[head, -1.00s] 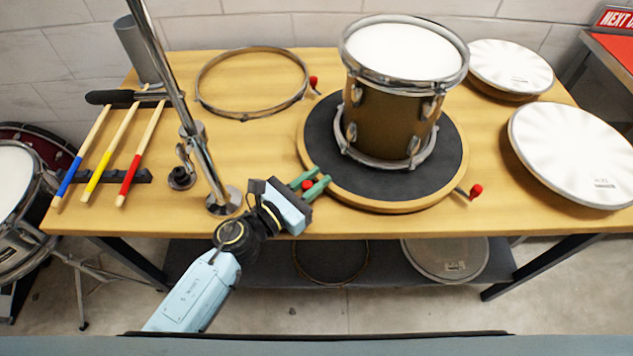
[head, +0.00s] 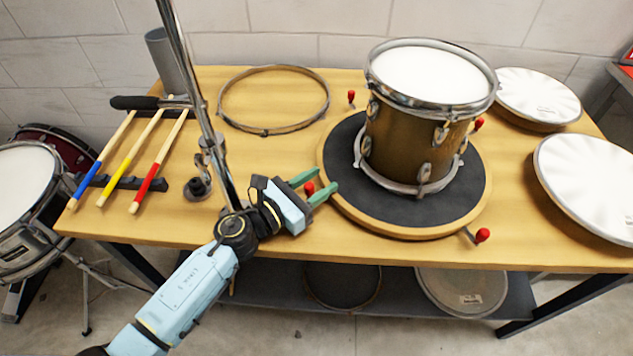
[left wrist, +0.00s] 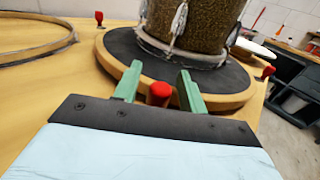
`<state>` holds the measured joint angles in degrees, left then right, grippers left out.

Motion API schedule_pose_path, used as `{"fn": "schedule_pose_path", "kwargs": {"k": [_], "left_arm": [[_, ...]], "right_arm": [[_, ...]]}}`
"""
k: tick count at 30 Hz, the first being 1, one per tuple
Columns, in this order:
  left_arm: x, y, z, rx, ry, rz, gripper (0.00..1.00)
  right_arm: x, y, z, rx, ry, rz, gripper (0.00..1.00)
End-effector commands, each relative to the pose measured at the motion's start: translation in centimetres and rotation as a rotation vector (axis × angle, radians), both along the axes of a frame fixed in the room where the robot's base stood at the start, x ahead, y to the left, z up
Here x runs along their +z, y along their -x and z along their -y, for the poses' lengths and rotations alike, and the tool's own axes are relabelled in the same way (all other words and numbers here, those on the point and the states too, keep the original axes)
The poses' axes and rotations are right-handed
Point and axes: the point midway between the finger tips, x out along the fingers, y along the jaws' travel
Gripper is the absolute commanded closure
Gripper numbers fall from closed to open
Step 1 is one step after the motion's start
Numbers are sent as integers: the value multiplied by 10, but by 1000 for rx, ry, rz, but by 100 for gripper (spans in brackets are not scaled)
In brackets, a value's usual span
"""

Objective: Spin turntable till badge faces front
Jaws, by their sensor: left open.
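The round turntable (head: 400,231) has a black top, a wooden rim and red knobs around its edge. A brown drum (head: 400,140) with a white head and chrome fittings stands upright on it. No badge shows on the visible side of the drum. My left gripper (head: 326,180) is open at the turntable's left front edge. Its green fingers stand either side of one red knob (head: 309,188). In the left wrist view this knob (left wrist: 158,93) sits between the open fingers (left wrist: 159,70), with gaps visible. My right gripper is not in view.
A chrome stand pole (head: 205,120) rises close beside my left arm. A metal hoop (head: 273,133) lies behind. Coloured sticks (head: 155,170) rest on a rack at left. White-headed drums or pads (head: 590,185) lie at right. Other knobs stick out at front right (head: 482,235) and back (head: 351,96).

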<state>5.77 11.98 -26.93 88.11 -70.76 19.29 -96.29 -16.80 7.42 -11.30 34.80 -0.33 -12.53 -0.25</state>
Motion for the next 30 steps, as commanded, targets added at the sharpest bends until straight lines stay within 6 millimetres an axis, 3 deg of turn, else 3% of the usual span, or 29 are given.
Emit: {"fn": "schedule_pose_path", "kwargs": {"k": [5,18,30], "left_arm": [[-2,9,-9,1,-2,-2,59],[-2,70,-70,0,-1,-1,59],[0,85,-85,0,1,1,59]], "right_arm": [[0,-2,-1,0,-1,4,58],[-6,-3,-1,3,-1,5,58],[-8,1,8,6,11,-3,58]]}}
